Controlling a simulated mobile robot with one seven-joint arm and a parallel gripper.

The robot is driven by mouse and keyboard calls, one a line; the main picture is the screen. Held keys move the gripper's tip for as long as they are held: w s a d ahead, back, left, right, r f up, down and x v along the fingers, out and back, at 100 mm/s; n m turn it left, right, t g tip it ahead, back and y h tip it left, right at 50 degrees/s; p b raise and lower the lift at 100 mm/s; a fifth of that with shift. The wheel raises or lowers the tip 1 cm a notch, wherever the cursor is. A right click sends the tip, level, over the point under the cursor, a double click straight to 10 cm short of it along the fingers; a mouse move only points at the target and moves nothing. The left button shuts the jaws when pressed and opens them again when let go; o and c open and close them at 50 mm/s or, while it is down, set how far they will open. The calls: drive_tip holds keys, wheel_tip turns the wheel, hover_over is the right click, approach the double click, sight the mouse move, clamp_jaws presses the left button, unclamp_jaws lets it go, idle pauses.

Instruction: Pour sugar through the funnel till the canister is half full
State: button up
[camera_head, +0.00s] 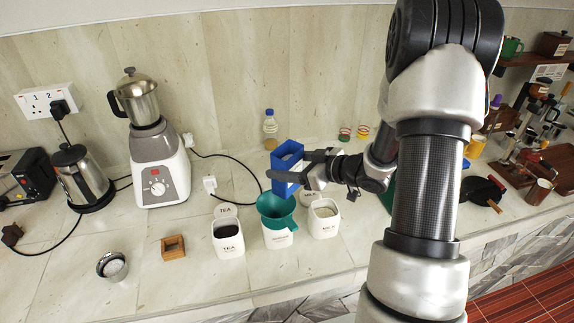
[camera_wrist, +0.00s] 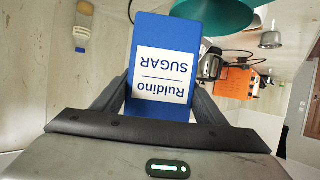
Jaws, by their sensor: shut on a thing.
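My gripper (camera_head: 300,178) is shut on a blue sugar box (camera_head: 287,160), with a finger on each side of it. In the wrist view the box (camera_wrist: 163,65) shows a white "Ruldino SUGAR" label, which reads upside down. The box is in the air above and behind the green funnel (camera_head: 276,207), apart from it. The funnel sits in the mouth of the middle white canister (camera_head: 278,239). Its green edge also shows in the wrist view (camera_wrist: 222,12). The funnel hides the canister's inside, so its fill level cannot be seen. No stream of sugar is visible.
The tea canister (camera_head: 229,240) stands left of the funnel, the milk canister (camera_head: 323,221) right. A small wooden box (camera_head: 173,247) and metal cup (camera_head: 112,267) are at front left. A mixer grinder (camera_head: 158,160), kettle (camera_head: 82,180) and bottle (camera_head: 270,130) stand behind.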

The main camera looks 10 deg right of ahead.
drive_tip(key=shift+d+b, duration=0.15)
drive_tip(key=shift+b, duration=0.15)
drive_tip(key=shift+w+d+r+n+t+b, duration=0.15)
drive_tip(key=shift+n+t+b, duration=0.15)
drive_tip(key=shift+n+b, duration=0.3)
drive_tip(key=shift+r, duration=0.15)
drive_tip(key=shift+w+d+n+h+b, duration=0.2)
drive_tip(key=shift+n+h+b, duration=0.25)
drive_tip(key=shift+b, duration=0.6)
drive_tip(key=shift+d+r+t+b, duration=0.1)
drive_tip(key=shift+r+t+b, duration=0.1)
drive_tip(key=shift+t+b, duration=0.25)
drive_tip(key=shift+w+d+f+n+h+b, duration=0.2)
drive_tip(key=shift+n+b, duration=0.35)
drive_tip(key=shift+b, duration=0.6)
drive_tip(key=shift+r+n+b, duration=0.25)
drive_tip(key=shift+n+b, duration=0.05)
drive_tip(key=shift+b, duration=0.3)
drive_tip(key=shift+f+t+h+b, duration=0.15)
drive_tip(key=shift+t+h+b, duration=0.2)
drive_tip(key=shift+b, duration=0.45)
